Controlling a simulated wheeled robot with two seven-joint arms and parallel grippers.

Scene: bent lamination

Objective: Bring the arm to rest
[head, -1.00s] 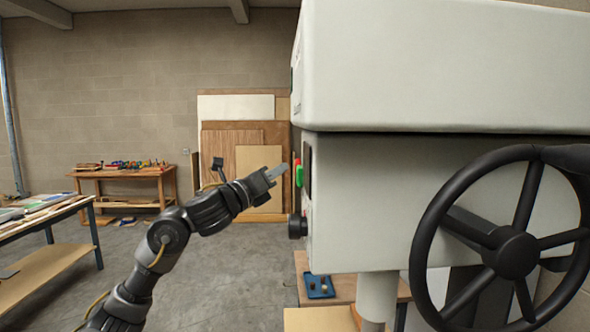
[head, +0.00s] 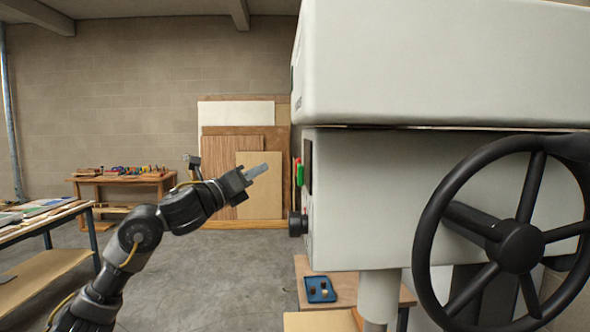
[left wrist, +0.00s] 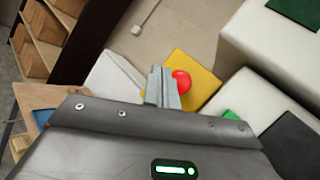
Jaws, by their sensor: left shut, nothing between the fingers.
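My left arm comes in from the left in the head view, and its gripper (head: 257,170) is shut and empty. It points up and to the right, in the air to the left of the large grey machine (head: 400,200). A gap shows between the fingertips and the red and green buttons (head: 299,173) on the machine's side. In the left wrist view the shut fingers (left wrist: 162,88) stand in front of a red knob (left wrist: 181,82) by a yellow panel (left wrist: 205,75). My right gripper is not in view.
A black handwheel (head: 515,247) stands at the right of the machine. A blue tray (head: 320,289) with small items sits on a low wooden surface below it. Wood sheets (head: 262,185) lean on the back wall. A bench (head: 120,178) and a table (head: 45,222) stand left. The floor between is open.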

